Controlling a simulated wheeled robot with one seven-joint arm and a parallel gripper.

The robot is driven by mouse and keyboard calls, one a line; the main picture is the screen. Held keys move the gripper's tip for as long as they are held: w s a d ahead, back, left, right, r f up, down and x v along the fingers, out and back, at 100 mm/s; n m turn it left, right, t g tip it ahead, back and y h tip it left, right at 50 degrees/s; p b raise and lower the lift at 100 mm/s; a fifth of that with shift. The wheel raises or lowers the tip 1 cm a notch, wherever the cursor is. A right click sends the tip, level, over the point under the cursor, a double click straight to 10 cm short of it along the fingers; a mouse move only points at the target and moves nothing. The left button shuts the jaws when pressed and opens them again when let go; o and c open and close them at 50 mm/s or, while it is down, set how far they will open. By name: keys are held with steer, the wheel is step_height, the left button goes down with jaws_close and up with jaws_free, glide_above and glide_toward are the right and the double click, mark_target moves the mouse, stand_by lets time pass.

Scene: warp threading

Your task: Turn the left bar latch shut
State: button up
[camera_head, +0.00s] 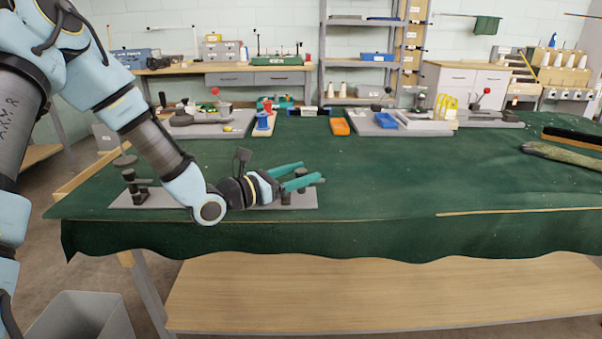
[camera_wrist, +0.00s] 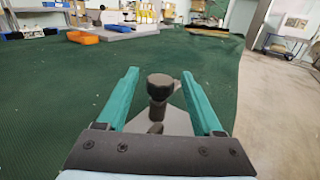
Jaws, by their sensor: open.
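A flat grey plate (camera_head: 160,202) lies on the green table near its front left edge. Dark upright fittings (camera_head: 134,187) stand at the plate's left end. More dark fittings stand at its right end, partly hidden by my gripper (camera_head: 303,178). My gripper has teal fingers, spread apart and empty. In the wrist view, a black round-topped knob (camera_wrist: 160,87) on a post shows between the open fingers, above the grey plate (camera_wrist: 180,122). I cannot tell whether the fingers touch it. Which fitting is the left bar latch, and how it is turned, is unclear.
The green table cover (camera_head: 400,180) is clear to the right of the plate. An orange tray (camera_head: 340,127), a blue tray (camera_head: 386,121) and several fixtures stand along the back. A dark bar and a greenish roll (camera_head: 562,156) lie at the right.

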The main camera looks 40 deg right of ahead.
jaws_close()
stand_by(0.5)
